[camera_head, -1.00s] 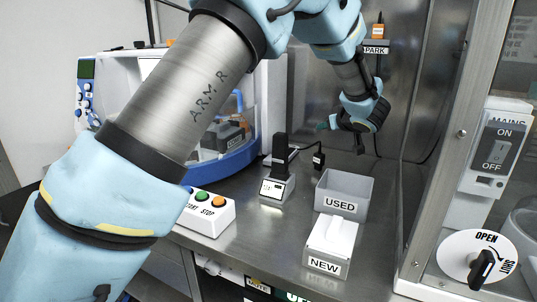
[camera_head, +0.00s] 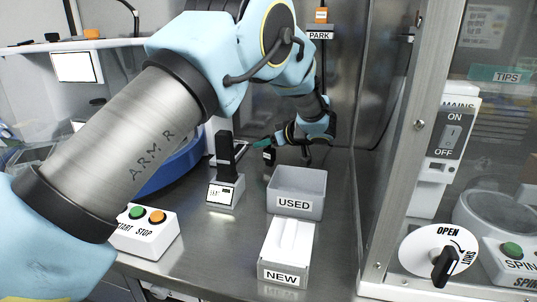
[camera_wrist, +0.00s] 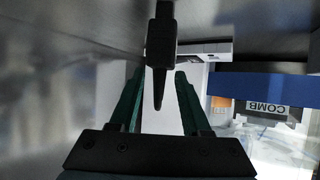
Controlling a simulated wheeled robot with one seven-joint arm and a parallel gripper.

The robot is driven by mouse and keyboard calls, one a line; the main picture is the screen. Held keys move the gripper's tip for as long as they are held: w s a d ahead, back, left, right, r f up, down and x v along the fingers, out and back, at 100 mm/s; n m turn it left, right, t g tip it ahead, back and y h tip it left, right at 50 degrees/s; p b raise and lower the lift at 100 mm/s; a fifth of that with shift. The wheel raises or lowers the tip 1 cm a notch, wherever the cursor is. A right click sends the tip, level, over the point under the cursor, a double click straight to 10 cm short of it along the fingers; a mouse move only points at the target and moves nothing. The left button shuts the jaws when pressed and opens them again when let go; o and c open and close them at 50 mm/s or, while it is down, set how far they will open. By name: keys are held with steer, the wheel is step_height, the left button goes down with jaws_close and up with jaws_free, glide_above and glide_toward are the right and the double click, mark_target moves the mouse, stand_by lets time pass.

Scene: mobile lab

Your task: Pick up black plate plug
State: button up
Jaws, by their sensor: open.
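In the wrist view the black plug (camera_wrist: 161,35), with a tapered tail, lies in line with the gap between my fingertips. My gripper (camera_head: 262,143) has teal fingers, reaching from the right just above or beside the plug in the head view. The fingers also show in the wrist view (camera_wrist: 158,82), spread apart with nothing clamped. I cannot tell whether the plug is between the tips or just beyond them.
A grey USED box (camera_head: 295,206) and a white NEW box (camera_head: 286,262) stand in front of my gripper. The small device (camera_head: 225,192) is to the left, with a START/STOP box (camera_head: 150,232) nearer. A steel wall (camera_head: 385,150) closes the right side.

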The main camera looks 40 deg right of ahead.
steer(key=shift+w+f, duration=0.4)
steer(key=shift+w, duration=0.2)
steer(key=shift+c, duration=0.4)
jaws_close()
